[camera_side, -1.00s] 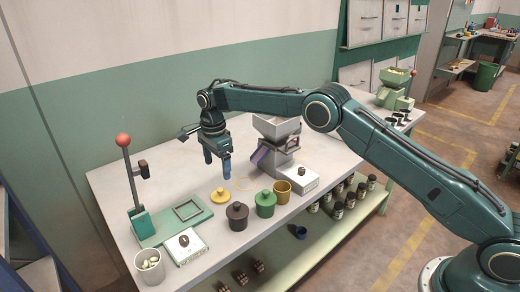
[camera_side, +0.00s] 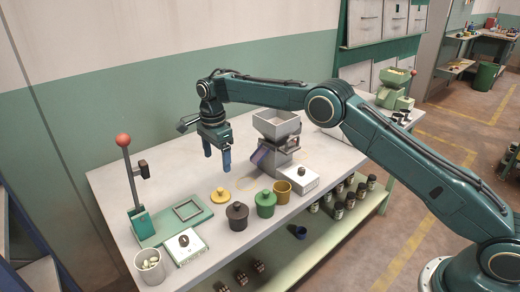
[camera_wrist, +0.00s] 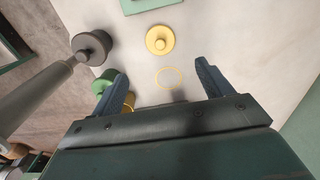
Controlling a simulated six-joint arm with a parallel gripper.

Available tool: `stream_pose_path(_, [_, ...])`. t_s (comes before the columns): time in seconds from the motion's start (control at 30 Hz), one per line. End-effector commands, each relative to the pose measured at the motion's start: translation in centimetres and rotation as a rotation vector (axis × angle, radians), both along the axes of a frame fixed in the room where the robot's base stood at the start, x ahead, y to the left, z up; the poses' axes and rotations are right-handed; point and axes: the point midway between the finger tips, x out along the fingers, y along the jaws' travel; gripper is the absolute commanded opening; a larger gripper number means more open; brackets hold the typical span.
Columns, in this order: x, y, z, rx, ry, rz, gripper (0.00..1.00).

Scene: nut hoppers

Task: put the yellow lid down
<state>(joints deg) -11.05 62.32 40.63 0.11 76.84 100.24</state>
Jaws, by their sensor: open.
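The yellow lid (camera_side: 220,195) lies flat on the white table (camera_side: 120,190), knob up, behind the dark lidded pot. In the wrist view the lid (camera_wrist: 160,39) lies beyond my fingertips, apart from them. My gripper (camera_side: 217,165) is open and empty above the table, behind the lid. Its two fingers also show in the wrist view (camera_wrist: 158,76), with a thin yellow ring mark (camera_wrist: 169,78) on the table between them. A yellow pot (camera_side: 283,193) without a lid stands at the right, beside the green lidded pot.
A dark lidded pot (camera_side: 237,216) and a green lidded pot (camera_side: 265,203) stand near the front edge. A grey hopper (camera_side: 277,126) stands behind them. A lever press (camera_side: 138,220) with a red knob and a cup of nuts (camera_side: 150,270) are at left.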

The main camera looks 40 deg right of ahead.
Motion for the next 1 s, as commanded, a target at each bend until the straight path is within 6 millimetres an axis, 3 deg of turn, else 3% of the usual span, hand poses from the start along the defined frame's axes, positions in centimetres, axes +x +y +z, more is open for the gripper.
stream_pose_path(0.17, [-0.5, -0.6, 2.3, 0.003, -0.018, 0.047, 0.78])
stream_pose_path(0.47, [-3.4, -2.5, 9.3, 0.003, -0.077, 0.228, 0.78])
stream_pose_path(0.7, [-7.2, -4.4, 14.6, -0.009, -0.128, 0.393, 0.78])
stream_pose_path(1.0, [-13.2, -6.5, 19.8, -0.038, -0.193, 0.599, 0.78])
